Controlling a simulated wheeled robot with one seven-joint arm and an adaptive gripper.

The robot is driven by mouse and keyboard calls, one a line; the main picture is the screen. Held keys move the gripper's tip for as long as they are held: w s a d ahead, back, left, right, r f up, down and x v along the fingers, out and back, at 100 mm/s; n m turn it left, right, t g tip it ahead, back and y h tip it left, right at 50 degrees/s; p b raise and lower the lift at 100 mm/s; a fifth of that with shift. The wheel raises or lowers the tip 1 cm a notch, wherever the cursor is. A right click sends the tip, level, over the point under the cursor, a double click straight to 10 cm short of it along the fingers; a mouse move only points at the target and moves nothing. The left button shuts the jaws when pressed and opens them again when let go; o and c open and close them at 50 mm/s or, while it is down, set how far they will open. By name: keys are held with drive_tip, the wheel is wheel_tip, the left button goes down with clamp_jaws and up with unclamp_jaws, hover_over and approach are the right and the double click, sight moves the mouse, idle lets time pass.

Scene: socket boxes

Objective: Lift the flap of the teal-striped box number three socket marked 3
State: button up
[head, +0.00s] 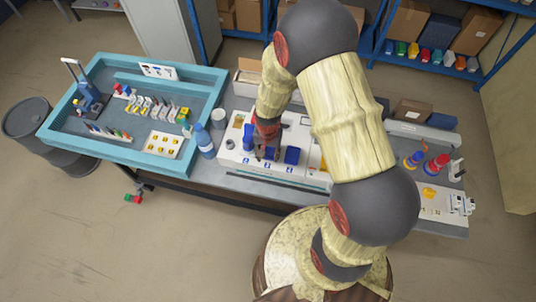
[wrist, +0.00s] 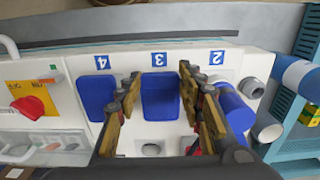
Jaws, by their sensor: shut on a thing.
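The white socket box (head: 228,158) stands on the bench, with a dark teal stripe along its front edge. Blue plates mark its sockets; the one marked 3 (wrist: 159,59) is in the middle of the wrist view. The blue flap of socket 3 (wrist: 161,100) lies between the two fingers of my gripper (wrist: 159,84). My gripper (head: 266,147) is shut on this flap, one finger at each side edge. I cannot tell whether the flap is raised. In the head view my gripper and arm mostly hide it.
The blue flap of socket 4 (wrist: 95,97) is close beside one finger. A blue cover at socket 2 (wrist: 236,108) sticks up beside the other. A red knob on a yellow plate (wrist: 27,108) is farther along. A blue bottle (head: 204,142) stands left of the box.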

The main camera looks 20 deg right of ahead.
clamp_jaws()
